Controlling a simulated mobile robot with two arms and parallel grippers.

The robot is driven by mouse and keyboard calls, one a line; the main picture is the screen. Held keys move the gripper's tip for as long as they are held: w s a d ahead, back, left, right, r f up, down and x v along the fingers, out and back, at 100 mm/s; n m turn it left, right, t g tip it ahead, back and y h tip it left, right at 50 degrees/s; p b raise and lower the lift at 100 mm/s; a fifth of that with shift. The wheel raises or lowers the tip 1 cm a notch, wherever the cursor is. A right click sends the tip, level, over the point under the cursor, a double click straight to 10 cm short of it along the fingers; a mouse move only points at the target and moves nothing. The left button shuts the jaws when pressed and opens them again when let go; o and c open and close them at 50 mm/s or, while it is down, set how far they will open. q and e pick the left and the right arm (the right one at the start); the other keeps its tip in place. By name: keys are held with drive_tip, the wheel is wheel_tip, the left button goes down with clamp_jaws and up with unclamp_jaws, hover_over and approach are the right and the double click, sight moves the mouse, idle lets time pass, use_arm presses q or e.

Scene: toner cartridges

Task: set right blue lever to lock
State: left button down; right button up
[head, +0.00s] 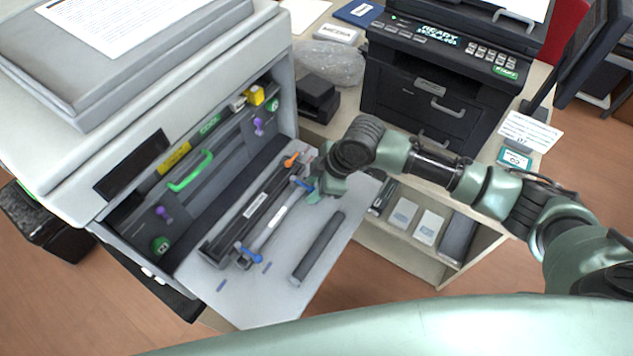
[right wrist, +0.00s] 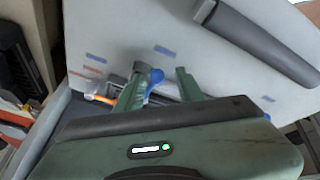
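The right blue lever (head: 302,184) is at the far end of a grey bar on the pulled-out tray (head: 325,205) of the printer. My right gripper (head: 316,186) is right at this lever and partly covers it. In the right wrist view the blue lever (right wrist: 155,88) shows between my two open fingers (right wrist: 162,82), nearer the left finger. I cannot tell whether a finger touches it. The left blue lever (head: 249,255) is at the near end of the same bar. My left gripper is not in view.
A dark cartridge with an orange lever (head: 291,160) lies beside the bar. A loose dark cylinder (head: 318,247) lies on the tray. The open printer has a green handle (head: 191,171) and purple knobs. A black printer (head: 445,75) stands behind my right arm.

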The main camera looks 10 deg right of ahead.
drive_tip(key=shift+w, duration=0.1)
drive_tip(key=shift+d+r, duration=0.1)
drive_tip(key=shift+d+r, duration=0.15)
drive_tip(key=shift+r, duration=0.15)
drive_tip(key=b+v, duration=0.1)
drive_tip(key=v, duration=0.6)
drive_tip(key=shift+b, duration=0.35)
